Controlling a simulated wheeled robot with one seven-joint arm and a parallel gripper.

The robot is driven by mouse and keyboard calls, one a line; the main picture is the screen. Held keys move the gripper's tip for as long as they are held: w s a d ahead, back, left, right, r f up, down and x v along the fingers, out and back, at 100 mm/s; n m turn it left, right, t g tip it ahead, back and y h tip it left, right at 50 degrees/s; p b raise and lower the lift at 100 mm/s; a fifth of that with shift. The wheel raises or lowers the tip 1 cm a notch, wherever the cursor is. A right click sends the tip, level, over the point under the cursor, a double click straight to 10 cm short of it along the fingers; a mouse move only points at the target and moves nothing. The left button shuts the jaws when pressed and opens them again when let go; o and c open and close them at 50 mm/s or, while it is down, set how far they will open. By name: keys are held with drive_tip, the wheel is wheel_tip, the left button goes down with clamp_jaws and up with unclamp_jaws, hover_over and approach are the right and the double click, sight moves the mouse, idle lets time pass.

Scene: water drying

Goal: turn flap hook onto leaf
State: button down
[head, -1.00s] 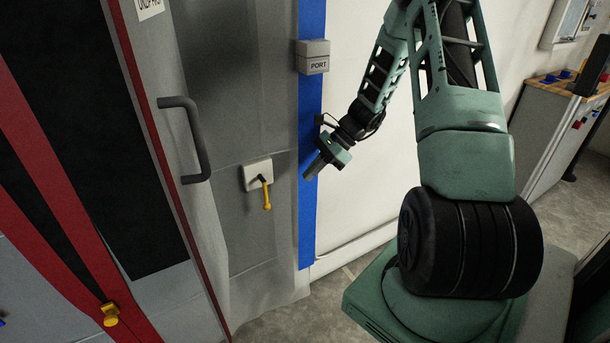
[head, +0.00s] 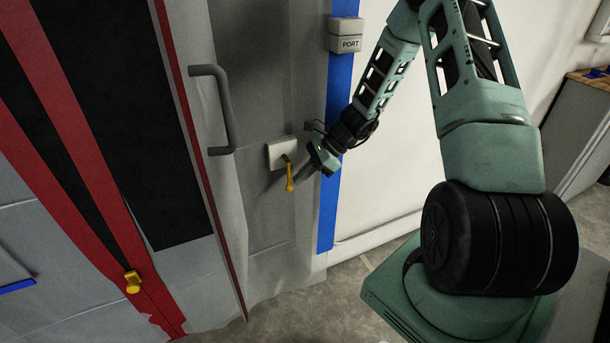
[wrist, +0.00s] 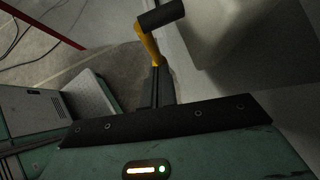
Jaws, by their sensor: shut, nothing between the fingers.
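The yellow hook (head: 290,176) hangs down from a dark pivot on a white square plate (head: 279,155) on the grey panel. In the wrist view the hook (wrist: 149,45) shows with a black cylinder (wrist: 162,13) at its upper end. My gripper (head: 297,183) is just right of the hook in the head view, shut and empty. In the wrist view my fingers (wrist: 157,76) are together and overlap the hook's lower end; I cannot tell whether they touch it. I cannot make out for sure which panel is the leaf.
A dark grey pull handle (head: 221,108) stands out left of the plate. A box marked PORT (head: 346,36) sits above on a blue strip (head: 328,215). A yellow catch (head: 132,282) is on the red-edged panel at lower left. Floor (head: 290,318) below is clear.

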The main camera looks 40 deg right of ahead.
drive_tip(key=shift+a+f, duration=0.1)
drive_tip(key=w+a+r+m+t+y+b, duration=0.1)
drive_tip(key=a+t+y, duration=0.7)
drive_tip(key=y, duration=0.8)
drive_tip(key=shift+w+r+m+b, duration=0.5)
drive_tip(key=shift+m+b, duration=0.7)
drive_tip(key=shift+b, duration=0.65)
drive_tip(key=shift+w, duration=0.15)
drive_tip(key=shift+a+f, duration=0.1)
